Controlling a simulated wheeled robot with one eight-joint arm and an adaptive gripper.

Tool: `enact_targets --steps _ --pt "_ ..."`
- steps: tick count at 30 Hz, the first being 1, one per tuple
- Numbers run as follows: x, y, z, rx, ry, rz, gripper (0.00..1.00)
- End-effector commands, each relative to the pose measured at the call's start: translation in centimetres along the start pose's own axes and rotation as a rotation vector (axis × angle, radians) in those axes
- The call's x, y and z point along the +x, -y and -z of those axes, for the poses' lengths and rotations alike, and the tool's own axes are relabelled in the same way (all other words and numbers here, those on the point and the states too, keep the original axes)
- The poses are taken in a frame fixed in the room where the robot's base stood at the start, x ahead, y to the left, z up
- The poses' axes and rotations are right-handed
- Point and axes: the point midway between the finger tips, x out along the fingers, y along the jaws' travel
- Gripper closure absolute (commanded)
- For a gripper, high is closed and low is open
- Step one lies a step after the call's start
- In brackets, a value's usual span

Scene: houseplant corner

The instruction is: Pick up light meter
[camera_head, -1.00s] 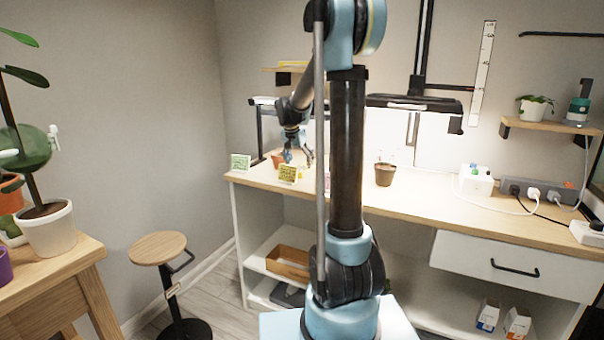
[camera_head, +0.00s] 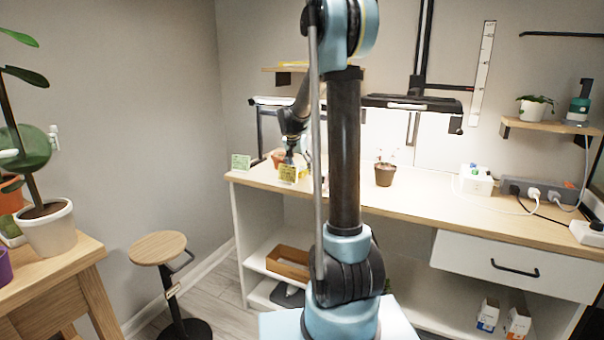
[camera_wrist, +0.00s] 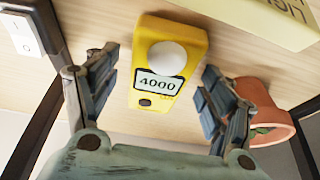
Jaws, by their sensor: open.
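The light meter (camera_wrist: 168,60) is yellow, with a white round dome and a display reading 4000. In the wrist view it lies on the wooden bench top, between the two fingers of my gripper (camera_wrist: 158,95). The fingers are open on either side of it, and I see a gap on both sides.
A terracotta pot (camera_wrist: 262,112) is close to the right finger. A white switch (camera_wrist: 22,36) and dark post are at left. A brown pot (camera_head: 385,175) stands farther right.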

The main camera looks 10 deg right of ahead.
Motion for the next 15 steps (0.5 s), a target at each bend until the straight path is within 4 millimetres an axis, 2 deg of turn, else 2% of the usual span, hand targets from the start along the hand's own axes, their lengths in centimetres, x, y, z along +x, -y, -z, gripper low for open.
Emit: enact_targets --steps 11,12,15 --pt "0.15 0.00 -0.07 0.000 0.000 0.000 0.25" --pt "0.15 0.00 -0.07 0.000 0.000 0.000 0.27" --pt "0.15 0.00 -0.07 0.000 0.000 0.000 0.50"
